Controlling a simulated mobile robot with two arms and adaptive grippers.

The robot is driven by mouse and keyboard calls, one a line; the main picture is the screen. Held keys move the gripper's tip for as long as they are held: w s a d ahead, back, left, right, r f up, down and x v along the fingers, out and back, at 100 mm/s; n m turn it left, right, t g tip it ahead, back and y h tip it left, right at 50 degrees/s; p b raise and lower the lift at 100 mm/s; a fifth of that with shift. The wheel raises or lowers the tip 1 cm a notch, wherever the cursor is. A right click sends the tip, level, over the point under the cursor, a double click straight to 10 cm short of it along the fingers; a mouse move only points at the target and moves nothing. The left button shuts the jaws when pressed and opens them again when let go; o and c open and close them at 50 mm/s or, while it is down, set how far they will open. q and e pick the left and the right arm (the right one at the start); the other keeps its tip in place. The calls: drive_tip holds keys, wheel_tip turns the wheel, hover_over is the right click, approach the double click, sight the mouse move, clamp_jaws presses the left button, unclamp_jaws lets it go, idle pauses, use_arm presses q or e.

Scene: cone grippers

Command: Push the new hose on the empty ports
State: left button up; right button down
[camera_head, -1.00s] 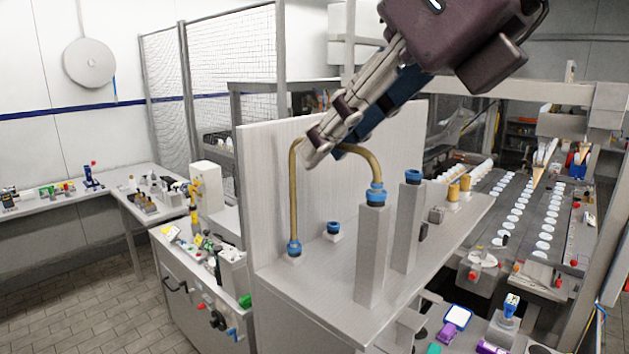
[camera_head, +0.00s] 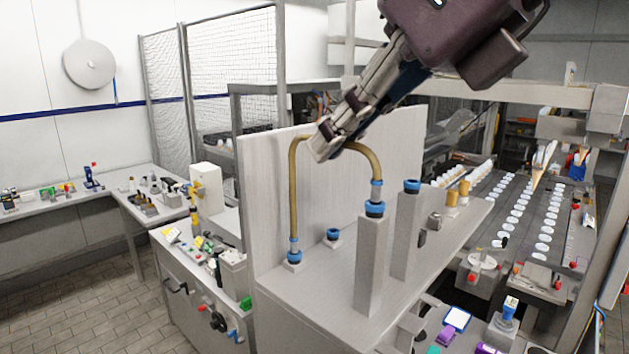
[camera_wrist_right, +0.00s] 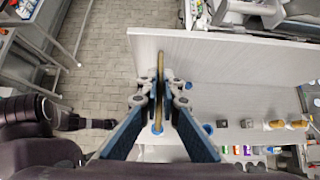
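A yellow-brown hose (camera_head: 293,200) arches up and over, with a blue collar near each end. My right gripper (camera_head: 322,148) is shut on the top of the arch; the wrist view shows the hose (camera_wrist_right: 160,68) between its fingers (camera_wrist_right: 160,92). The hose's left end is at a low blue-ringed port (camera_head: 293,257). Its right end stands just over or in the blue-ringed port on the nearer tall post (camera_head: 369,265); I cannot tell how far in. Two ports are empty: a low one (camera_head: 333,234) and the one on the farther post (camera_head: 411,186).
A pale upright panel (camera_head: 265,175) stands behind the ports on a grey bench top (camera_head: 330,300). Yellow-brown cylinders (camera_head: 464,188) and small blocks stand to the right. A cluttered side bench (camera_head: 185,270) is at left.

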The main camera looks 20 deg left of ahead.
drive_tip(key=shift+r+p, duration=0.55)
drive_tip(key=shift+r, duration=1.3)
